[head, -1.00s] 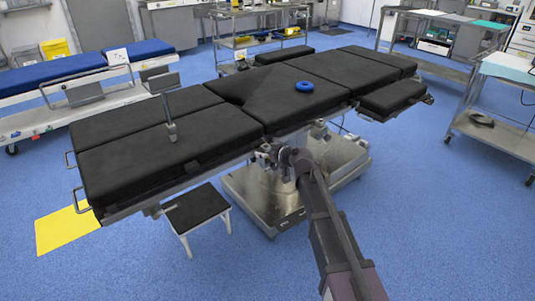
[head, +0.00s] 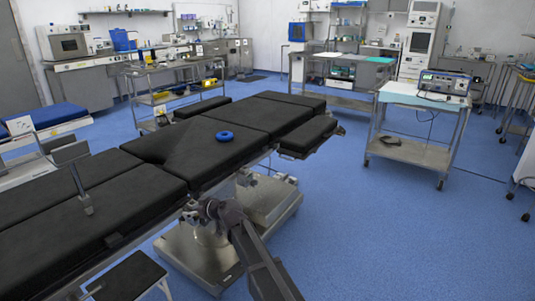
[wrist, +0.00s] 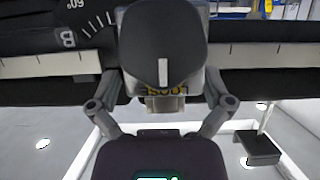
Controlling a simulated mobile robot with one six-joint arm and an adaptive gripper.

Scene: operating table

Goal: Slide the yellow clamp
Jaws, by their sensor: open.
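In the wrist view, a clamp (wrist: 164,103) sits on the table's side rail (wrist: 272,56). It has a rounded black knob (wrist: 163,30) with a white mark and a label with yellow lettering (wrist: 162,90), partly hidden by the knob. My gripper (wrist: 162,84) is open, with one finger on each side of the clamp. I cannot tell whether the fingers touch it. In the head view, my gripper (head: 207,210) is at the near side of the operating table (head: 190,185). The clamp cannot be made out there.
A dial (wrist: 78,25) with numbers is left of the knob. A blue ring (head: 224,136) lies on the table top. A black-topped step stool (head: 130,277) stands at the lower left. A cart with a device (head: 410,150) stands at the right. Blue floor is open between.

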